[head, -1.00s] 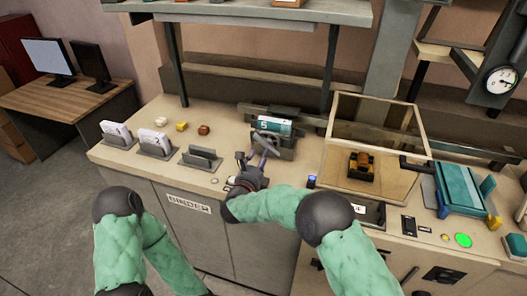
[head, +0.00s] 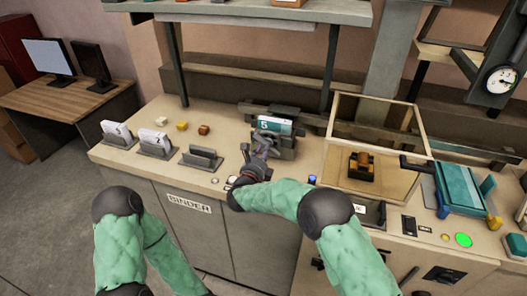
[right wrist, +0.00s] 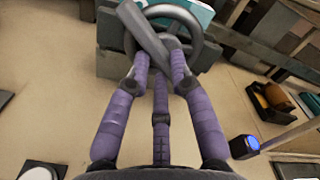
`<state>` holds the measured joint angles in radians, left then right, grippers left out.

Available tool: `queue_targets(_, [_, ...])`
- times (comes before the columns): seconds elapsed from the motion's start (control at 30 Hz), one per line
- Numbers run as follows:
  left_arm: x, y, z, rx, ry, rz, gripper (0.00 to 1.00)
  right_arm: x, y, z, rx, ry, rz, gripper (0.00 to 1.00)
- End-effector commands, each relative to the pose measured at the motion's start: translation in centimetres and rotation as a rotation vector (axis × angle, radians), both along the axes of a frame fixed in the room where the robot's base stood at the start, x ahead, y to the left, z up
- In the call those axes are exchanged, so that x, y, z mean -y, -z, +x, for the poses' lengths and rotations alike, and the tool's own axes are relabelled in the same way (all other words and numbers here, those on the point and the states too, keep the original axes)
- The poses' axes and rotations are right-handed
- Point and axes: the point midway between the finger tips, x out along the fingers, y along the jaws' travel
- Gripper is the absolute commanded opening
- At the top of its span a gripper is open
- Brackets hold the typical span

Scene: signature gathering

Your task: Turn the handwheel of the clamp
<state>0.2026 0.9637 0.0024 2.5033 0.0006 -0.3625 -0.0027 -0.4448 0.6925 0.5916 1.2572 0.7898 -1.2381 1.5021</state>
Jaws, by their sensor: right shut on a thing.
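The clamp (head: 287,146) is a dark grey block on the counter, with a teal-and-white pack marked 5 (head: 275,125) in it. Its grey handwheel (head: 262,139) faces me. In the right wrist view the handwheel (right wrist: 148,34) shows a round rim and a thick bar crossing it towards the camera. My right gripper (head: 260,154) has purple fingers and is at the handwheel. In the right wrist view its fingertips (right wrist: 160,64) are closed around the near end of the bar. My left arm shows at lower left, but its gripper is out of view.
Card holders (head: 156,144) and small coloured blocks (head: 181,126) are on the counter to the left. A glass-sided case (head: 375,128) with a yellow-brown item stands to the right. A blue-topped button (head: 312,179) is just right of my right gripper.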

Motion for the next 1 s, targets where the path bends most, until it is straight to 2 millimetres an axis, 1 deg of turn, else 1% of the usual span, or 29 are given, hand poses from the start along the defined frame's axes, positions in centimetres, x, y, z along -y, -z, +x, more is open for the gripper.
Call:
queue_targets(0.23, [0.0,0.2,0.0,0.000,0.000,0.000,0.00,0.0,0.1,0.0,-0.011,-0.001,-0.030,0.00])
queue_targets(0.47, [0.0,0.8,0.0,0.000,0.000,0.000,0.00,0.0,0.2,-0.1,-0.047,0.000,-0.145,0.00])
queue_targets(0.7, [0.0,1.5,0.0,0.000,0.000,0.000,0.00,0.1,0.3,-0.1,-0.114,-0.001,-0.346,0.00])
queue_targets(1.0, [0.0,1.7,0.0,0.000,0.000,0.000,0.00,0.2,0.3,-0.1,-0.203,-0.002,-0.618,0.00])
